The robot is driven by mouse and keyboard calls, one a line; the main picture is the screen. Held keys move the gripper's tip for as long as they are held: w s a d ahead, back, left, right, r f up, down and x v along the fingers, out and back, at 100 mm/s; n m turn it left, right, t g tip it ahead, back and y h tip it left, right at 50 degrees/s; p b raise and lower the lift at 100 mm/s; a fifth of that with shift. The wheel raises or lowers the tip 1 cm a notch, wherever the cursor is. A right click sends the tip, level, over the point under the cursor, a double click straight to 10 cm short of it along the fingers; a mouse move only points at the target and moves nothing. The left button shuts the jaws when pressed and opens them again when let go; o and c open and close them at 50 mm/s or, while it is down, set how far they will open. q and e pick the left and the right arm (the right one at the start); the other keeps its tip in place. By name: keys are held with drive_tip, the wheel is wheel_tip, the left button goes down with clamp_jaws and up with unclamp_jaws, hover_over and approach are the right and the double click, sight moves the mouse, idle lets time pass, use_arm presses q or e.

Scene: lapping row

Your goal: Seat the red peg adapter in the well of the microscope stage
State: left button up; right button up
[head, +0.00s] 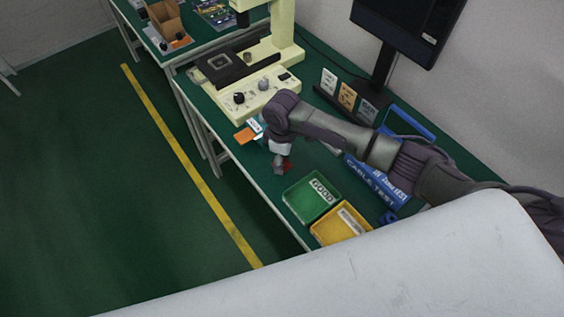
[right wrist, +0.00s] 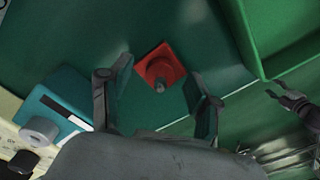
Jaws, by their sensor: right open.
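The red peg adapter (right wrist: 165,62) is a red square block with a round raised middle and a grey peg, on the green bench top. In the head view only a bit of its red (head: 287,168) shows by my right gripper (head: 281,163). In the right wrist view my right gripper (right wrist: 158,84) is open, its fingers on either side of the adapter with gaps; whether they reach down to it I cannot tell. The microscope stage (head: 213,75) is a dark plate with a square recess, on the cream microscope at the back. A small dark gripper, seemingly my left (right wrist: 287,98), shows at the right edge.
A green GOOD tray (head: 297,207) and a yellow tray (head: 328,234) stand on the near bench. A blue CABLE TEST bin (head: 369,183) is beside them. A teal box (right wrist: 50,112) sits left of the gripper. Small cards (head: 347,96) and a monitor (head: 410,30) line the back.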

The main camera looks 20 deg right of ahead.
clamp_jaws()
drive_tip(key=shift+r, duration=0.1)
